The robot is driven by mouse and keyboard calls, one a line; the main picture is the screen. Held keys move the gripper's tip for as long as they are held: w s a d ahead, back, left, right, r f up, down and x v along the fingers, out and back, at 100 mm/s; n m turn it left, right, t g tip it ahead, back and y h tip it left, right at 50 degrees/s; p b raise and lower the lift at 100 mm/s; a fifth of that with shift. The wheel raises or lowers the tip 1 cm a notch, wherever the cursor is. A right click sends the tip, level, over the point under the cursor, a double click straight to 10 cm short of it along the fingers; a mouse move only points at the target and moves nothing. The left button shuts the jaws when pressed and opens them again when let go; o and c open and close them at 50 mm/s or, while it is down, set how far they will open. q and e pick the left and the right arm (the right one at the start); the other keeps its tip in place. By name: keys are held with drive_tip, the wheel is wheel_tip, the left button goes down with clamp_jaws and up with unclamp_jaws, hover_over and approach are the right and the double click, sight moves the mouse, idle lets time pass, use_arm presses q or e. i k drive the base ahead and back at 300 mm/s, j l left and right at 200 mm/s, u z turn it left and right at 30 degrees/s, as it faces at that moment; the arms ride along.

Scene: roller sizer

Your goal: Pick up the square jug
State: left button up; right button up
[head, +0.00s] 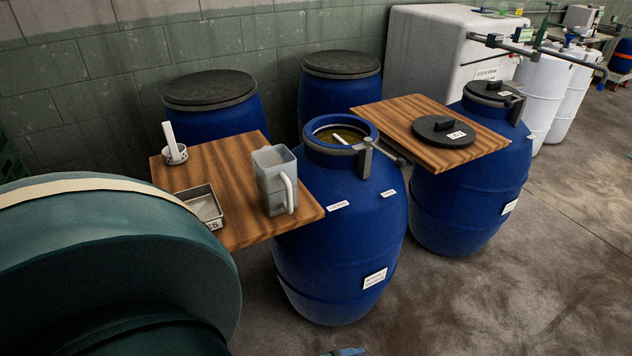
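The square jug (275,181) is a translucent grey, square-sided jug with an open top and a pale handle on its right front side. It stands upright on the left wooden board (237,236), near the board's right corner. Nothing is holding it. Neither of my grippers can be made out. A small grey-blue piece (345,352) shows at the bottom edge, too cut off to identify.
An open blue barrel (338,240) stands right of the jug. A metal tray (202,206) and a white holder (174,152) share its board. A large teal rounded body (110,270) fills the left foreground. A black lid (445,131) lies on the right board. Floor at right is clear.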

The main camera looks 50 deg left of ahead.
sight(275, 167)
drive_tip(key=u, duration=1.7)
